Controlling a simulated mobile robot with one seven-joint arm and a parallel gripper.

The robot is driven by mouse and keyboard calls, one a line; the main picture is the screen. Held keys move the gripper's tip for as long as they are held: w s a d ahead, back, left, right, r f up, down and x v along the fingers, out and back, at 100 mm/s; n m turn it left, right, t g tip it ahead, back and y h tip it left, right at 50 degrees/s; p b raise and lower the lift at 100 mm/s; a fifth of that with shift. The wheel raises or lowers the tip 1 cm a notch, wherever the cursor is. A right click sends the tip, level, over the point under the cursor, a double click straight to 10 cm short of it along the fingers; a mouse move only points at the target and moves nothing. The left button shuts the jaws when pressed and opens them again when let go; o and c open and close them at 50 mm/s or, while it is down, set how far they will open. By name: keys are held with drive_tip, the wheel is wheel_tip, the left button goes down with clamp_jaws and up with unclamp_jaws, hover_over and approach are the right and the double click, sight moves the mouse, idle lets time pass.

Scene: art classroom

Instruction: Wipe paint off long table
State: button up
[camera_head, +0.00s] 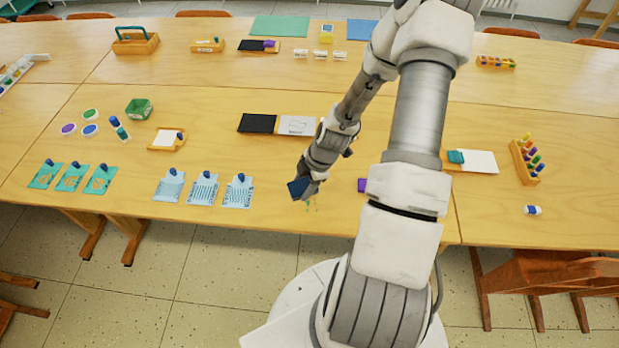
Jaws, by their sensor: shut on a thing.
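The long wooden table (340,215) runs across the whole view. My gripper (302,183) is low over its near middle part, and it is shut on a dark blue block-like thing (298,189). I cannot tell if this blue thing touches the table. Small green and yellowish paint specks (311,204) show on the wood just right of and below it. My arm hides part of the table to the right of the gripper.
Blue printed cards (238,192) with dark knobs lie left of my gripper. A purple item (362,185) lies to its right, partly behind my arm. A black and white pad (258,123) lies behind it. The near table edge is close. Chairs (545,280) stand at front right.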

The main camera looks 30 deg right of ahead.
wheel_tip(320, 180, up, 4)
drive_tip(key=s+g+y+p, duration=0.1)
drive_tip(key=s+g+y, duration=0.1)
drive_tip(key=s, duration=0.1)
drive_tip(key=shift+m, duration=0.4)
wheel_tip(320, 180, down, 5)
drive_tip(key=b, duration=0.3)
drive_tip(key=shift+d+r, duration=0.1)
drive_tip(key=shift+d, duration=0.05)
drive_tip(key=shift+r, duration=0.1)
